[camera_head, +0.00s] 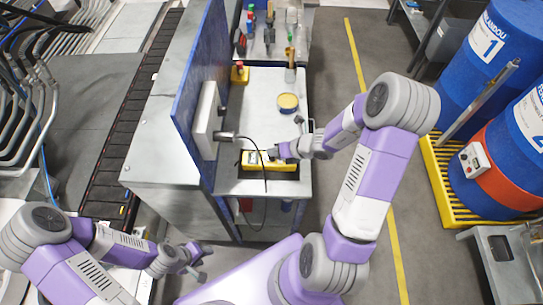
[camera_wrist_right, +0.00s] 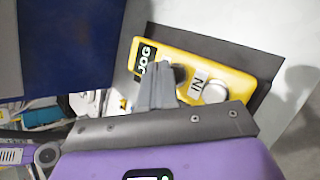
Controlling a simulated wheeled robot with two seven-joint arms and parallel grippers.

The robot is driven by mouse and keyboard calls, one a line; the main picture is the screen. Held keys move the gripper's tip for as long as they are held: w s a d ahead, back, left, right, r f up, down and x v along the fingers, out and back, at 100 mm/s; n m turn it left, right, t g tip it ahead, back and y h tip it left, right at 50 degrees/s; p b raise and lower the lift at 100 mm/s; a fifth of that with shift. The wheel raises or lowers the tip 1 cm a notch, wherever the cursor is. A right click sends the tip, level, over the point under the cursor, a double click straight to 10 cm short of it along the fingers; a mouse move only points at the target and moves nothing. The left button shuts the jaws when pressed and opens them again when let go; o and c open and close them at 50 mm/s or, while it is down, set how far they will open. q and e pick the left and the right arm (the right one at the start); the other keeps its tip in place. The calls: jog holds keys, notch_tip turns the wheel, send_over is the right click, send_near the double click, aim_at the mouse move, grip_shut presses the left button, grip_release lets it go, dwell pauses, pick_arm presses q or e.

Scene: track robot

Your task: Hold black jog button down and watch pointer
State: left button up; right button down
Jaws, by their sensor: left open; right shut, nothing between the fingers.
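A yellow control box (camera_head: 284,167) lies on the grey bench; the right wrist view shows it close up (camera_wrist_right: 226,62), with a JOG label and an IN label. The black jog button (camera_wrist_right: 180,74) is partly hidden behind my right fingers. A white button (camera_wrist_right: 215,91) sits beside the IN label. My right gripper (camera_wrist_right: 160,73) is shut and empty, its tips over the box at the black button; I cannot tell whether they press it. It also shows over the box in the head view (camera_head: 271,154). My left gripper (camera_head: 204,262) is open, low and away from the bench. No pointer is readable.
A white boxy unit (camera_head: 205,120) is mounted on the blue panel (camera_head: 203,70) left of the box, with a black cable hanging nearby. A yellow tin (camera_head: 288,102) and a small yellow box with a red button (camera_head: 240,73) stand farther back. Blue drums (camera_head: 505,50) stand right.

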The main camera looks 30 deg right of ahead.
aim_at(274, 158)
jog(key=shift+f+b, duration=0.5)
dwell(0.3)
jog(key=shift+r, duration=0.1)
dwell(3.9)
jog(key=shift+r+p, duration=0.85)
notch_tip(274, 158, up, 5)
jog(key=p, duration=0.4)
jog(key=shift+p, duration=0.4)
jog(key=shift+f, duration=0.1)
